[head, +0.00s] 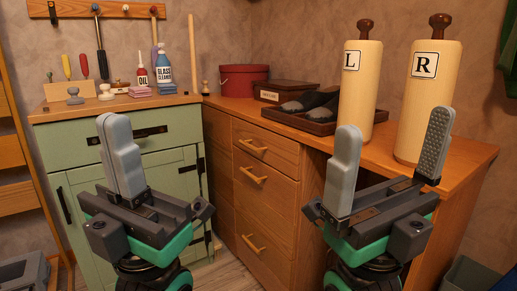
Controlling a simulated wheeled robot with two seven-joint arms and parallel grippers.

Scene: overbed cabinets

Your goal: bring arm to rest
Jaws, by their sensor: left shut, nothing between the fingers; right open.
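My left gripper (122,155) is at the left, in front of the green cabinet (95,185). Its two grey fingers stand upright and pressed together, with nothing between them. My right gripper (392,165) is at the right, in front of the wooden desk (460,165). Its two fingers stand wide apart and the space between them is empty. Both grippers point upward, and neither is seen holding anything.
Two cream rollers marked L (359,95) and R (428,100) stand on the desk behind my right gripper. A tray (318,122) with dark shoes, a labelled box (284,92) and a red round box (244,80) are farther back. Bottles and tools stand on the cabinet.

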